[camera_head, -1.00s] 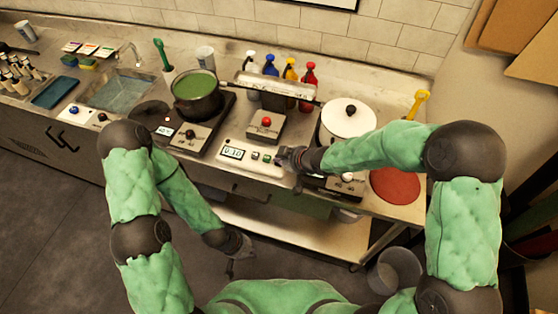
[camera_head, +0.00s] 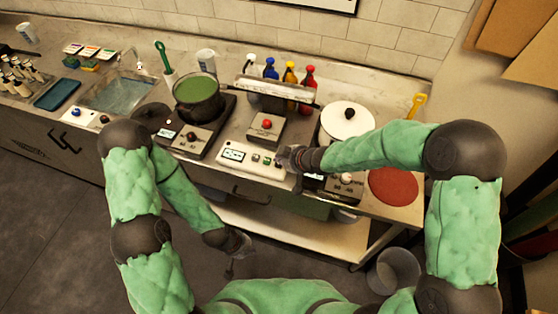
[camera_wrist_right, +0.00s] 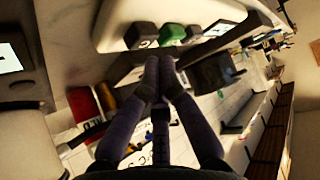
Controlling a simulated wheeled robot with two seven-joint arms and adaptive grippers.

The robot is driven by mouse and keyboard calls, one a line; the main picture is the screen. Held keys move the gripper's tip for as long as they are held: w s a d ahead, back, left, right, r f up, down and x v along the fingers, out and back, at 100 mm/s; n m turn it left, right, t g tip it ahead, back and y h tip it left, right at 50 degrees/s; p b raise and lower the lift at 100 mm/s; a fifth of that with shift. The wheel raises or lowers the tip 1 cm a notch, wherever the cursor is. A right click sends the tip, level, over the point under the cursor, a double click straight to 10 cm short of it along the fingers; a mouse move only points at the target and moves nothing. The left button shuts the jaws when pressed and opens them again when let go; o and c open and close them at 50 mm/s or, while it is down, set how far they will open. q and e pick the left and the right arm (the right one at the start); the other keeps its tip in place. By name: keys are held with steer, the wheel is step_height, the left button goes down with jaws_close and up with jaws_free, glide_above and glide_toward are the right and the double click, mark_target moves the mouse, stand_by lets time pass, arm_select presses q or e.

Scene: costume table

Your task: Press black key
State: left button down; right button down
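A white panel (camera_head: 236,160) with a small display (camera_head: 233,154) and a row of small keys stands at the front of the counter. In the right wrist view the row shows a black key (camera_wrist_right: 139,35), a green key (camera_wrist_right: 172,34) and a dark grey key (camera_wrist_right: 194,31). My right gripper (camera_head: 283,158) is at the right end of this panel, partly covering it. Its fingertips (camera_wrist_right: 160,63) meet with nothing visible between them, just short of the keys in the picture; contact cannot be told. My left gripper (camera_head: 240,244) hangs low before the counter, its fingers unclear.
A red-button box (camera_head: 266,128) stands behind the panel. A pot of green liquid (camera_head: 198,98) is on the left burner; a white-lidded pot (camera_head: 348,118) is at right, near my right forearm. A red round mat (camera_head: 393,186) lies at the right end.

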arm_select(q)
steer(key=shift+r, duration=0.1)
